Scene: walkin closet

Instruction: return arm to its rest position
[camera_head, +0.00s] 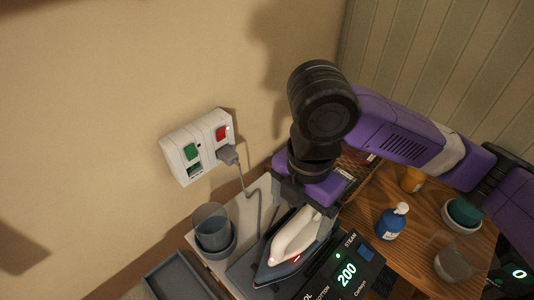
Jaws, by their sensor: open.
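My purple and black arm reaches in from the right, and its wrist points down over the counter. My gripper (305,203) is just above the back of a white and dark iron (296,236); its fingers are mostly hidden by the wrist. I cannot tell whether they touch the iron. The iron stands on a dark pad, with a small red light showing near its front end.
A wall outlet (198,147) has green and red switches and a grey plug with a cord. Grey cups (212,228), a grey tray (178,277), a display reading 200 (346,274), a blue bottle (391,223) and a glass (453,264) surround the iron. The wall is close behind.

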